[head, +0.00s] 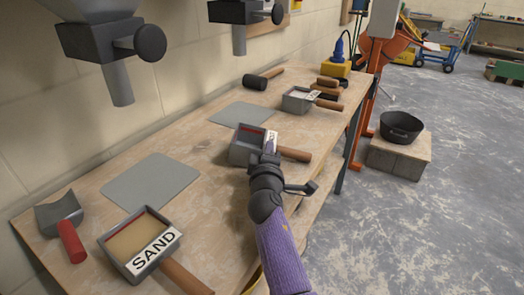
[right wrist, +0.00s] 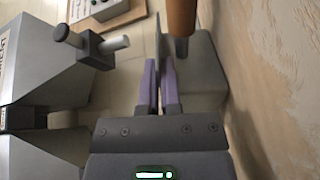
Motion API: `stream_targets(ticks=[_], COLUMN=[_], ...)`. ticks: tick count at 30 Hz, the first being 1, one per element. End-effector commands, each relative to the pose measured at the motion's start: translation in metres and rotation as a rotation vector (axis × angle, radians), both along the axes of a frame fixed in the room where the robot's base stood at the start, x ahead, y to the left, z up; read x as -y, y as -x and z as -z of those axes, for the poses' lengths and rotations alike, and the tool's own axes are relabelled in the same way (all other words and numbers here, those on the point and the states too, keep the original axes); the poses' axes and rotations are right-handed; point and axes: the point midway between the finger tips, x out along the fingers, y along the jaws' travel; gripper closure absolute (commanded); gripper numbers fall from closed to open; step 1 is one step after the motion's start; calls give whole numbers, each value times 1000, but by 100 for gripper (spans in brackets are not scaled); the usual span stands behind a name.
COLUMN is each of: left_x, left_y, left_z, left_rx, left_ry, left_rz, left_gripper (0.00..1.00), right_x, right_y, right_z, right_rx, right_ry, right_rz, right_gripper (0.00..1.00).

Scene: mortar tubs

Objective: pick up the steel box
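A steel box (head: 240,151) with a wooden handle (head: 294,154), a white label and a red stripe inside is at the middle of the bench. My right gripper (head: 269,153) is at its near side and covers part of the label. In the right wrist view, the purple fingers (right wrist: 159,85) stand close on both sides of a thin grey wall seen edge-on. The grey box side (right wrist: 203,75) and its handle (right wrist: 181,16) show just right of them. I cannot tell whether the box is off the bench. My left gripper is not in view.
A box marked SAND (head: 124,266) and a red-handled scoop (head: 70,240) lie at the near end. Two grey mats (head: 151,185) (head: 239,115) are bare. Another box (head: 293,103) and a mallet (head: 256,81) lie farther back. Grey hoppers (head: 95,40) hang above the bench.

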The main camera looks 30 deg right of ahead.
Motion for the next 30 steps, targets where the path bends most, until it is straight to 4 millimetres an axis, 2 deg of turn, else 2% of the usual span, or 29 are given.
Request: stream_targets(ticks=[12,14,18,21,24,26,30], left_x=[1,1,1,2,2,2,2], left_y=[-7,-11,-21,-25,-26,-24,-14], left_z=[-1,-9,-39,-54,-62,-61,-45], left_rx=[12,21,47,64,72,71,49], left_ry=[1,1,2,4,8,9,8], left_rz=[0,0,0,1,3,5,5], left_gripper=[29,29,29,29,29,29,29], right_x=[0,0,0,0,0,-1,-3], right_y=[0,0,1,1,0,0,0], right_z=[-2,-15,-60,-84,-97,-96,-73], right_rx=[-3,0,7,6,2,-3,-35], right_ry=[-1,0,1,0,2,7,39], right_rz=[0,1,0,0,1,0,6], right_gripper=[100,100,100,100,100,100,100])
